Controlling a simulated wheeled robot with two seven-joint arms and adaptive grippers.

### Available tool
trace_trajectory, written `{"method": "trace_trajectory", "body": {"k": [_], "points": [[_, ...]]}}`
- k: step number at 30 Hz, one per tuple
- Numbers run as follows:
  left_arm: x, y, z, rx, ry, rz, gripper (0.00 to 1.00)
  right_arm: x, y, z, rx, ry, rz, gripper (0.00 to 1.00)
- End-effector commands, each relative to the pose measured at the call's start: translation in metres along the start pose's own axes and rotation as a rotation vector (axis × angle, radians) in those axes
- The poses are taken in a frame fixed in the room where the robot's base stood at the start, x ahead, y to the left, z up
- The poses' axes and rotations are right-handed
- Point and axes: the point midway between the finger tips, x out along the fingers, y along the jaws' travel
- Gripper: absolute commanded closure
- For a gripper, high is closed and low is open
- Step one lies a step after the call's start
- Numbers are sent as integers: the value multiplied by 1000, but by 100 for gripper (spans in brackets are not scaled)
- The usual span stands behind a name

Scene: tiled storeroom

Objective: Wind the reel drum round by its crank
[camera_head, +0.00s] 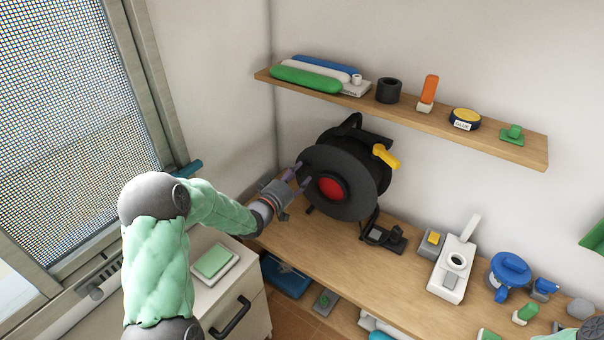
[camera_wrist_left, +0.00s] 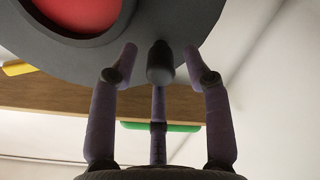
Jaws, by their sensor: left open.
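The reel is a black drum (camera_head: 368,175) with a red hub (camera_head: 330,188), standing upright on the wooden bench against the wall. A yellow lever (camera_head: 385,156) sticks out at its upper right. My left gripper (camera_head: 298,176) is at the left edge of the drum face, fingers pointing at it. In the left wrist view the gripper's fingers (camera_wrist_left: 162,60) are open around a short dark grey crank knob (camera_wrist_left: 160,70) on the drum face (camera_wrist_left: 130,45). Gaps show on both sides of the knob. The knob is hard to make out in the head view.
The bench (camera_head: 325,240) carries several small items right of the reel, including a white device (camera_head: 452,268) and a blue item (camera_head: 510,268). A loaded shelf (camera_head: 430,120) hangs above the reel. A white cabinet (camera_head: 235,290) stands below my left arm.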

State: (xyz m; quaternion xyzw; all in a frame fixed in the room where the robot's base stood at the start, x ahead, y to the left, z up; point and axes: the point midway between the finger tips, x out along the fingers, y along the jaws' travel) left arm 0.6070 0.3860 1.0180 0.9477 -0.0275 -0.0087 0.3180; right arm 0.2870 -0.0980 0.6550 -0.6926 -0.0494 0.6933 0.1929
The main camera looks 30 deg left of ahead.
Motion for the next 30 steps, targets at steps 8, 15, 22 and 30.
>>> {"method": "trace_trajectory", "body": {"k": [8,15,22,30], "points": [[23,0,0,0,0,-1,51,4,1,0,0,0,0,42],[25,0,0,0,-1,-1,51,4,1,0,0,0,0,42],[24,0,0,0,0,-1,99,4,1,0,0,0,0,42],[24,-1,-1,5,-1,-1,100,4,2,0,0,0,0,42]]}}
